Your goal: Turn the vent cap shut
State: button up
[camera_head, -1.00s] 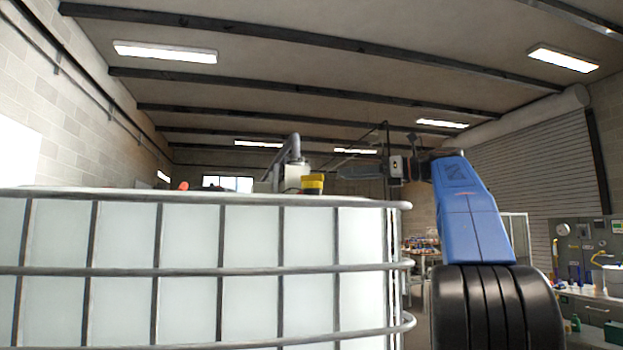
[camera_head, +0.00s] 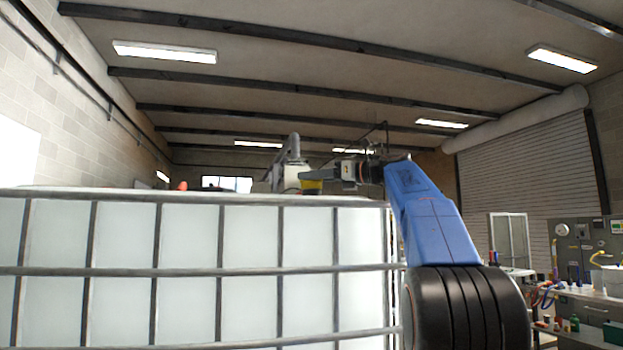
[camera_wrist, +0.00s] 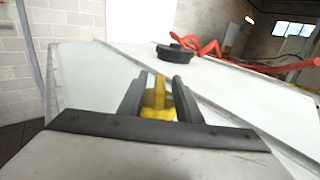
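A yellow cap (camera_head: 312,186), which I take to be the vent cap, sits on top of the white caged tank (camera_head: 120,245). In the wrist view the yellow cap (camera_wrist: 158,104) shows between the two dark fingers of my gripper (camera_wrist: 158,84). The fingers are parted, one on each side of it; I cannot tell whether they touch it. In the head view my gripper (camera_head: 318,175) reaches in from the right at cap height and partly hides the cap.
In the wrist view a black lid (camera_wrist: 175,52) and a red coiled hose (camera_wrist: 208,46) lie farther back on the tank top. A cluttered bench (camera_head: 590,296) stands at the right.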

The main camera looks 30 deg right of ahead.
grip_shut()
jog(key=shift+a+m+h, duration=0.1)
jog(key=shift+m+h, duration=0.2)
jog(key=shift+h, duration=0.1)
jog(key=m+t+h, duration=0.2)
jog(key=h, duration=0.1)
jog(key=shift+a+m+h, duration=0.1)
jog(key=shift+m+h, duration=0.2)
jog(key=shift+h, duration=0.1)
jog(key=shift+m+t+h, duration=0.3)
jog(key=shift+m+h, duration=0.85)
jog(key=shift+h, duration=0.6)
jog(key=shift+m+t+h, duration=0.3)
jog(key=shift+m+h, duration=0.85)
jog(key=shift+h, duration=0.6)
jog(key=shift+d+m+h, duration=0.2)
jog(key=shift+m+h, duration=0.4)
jog(key=shift+h, duration=0.4)
grip_release()
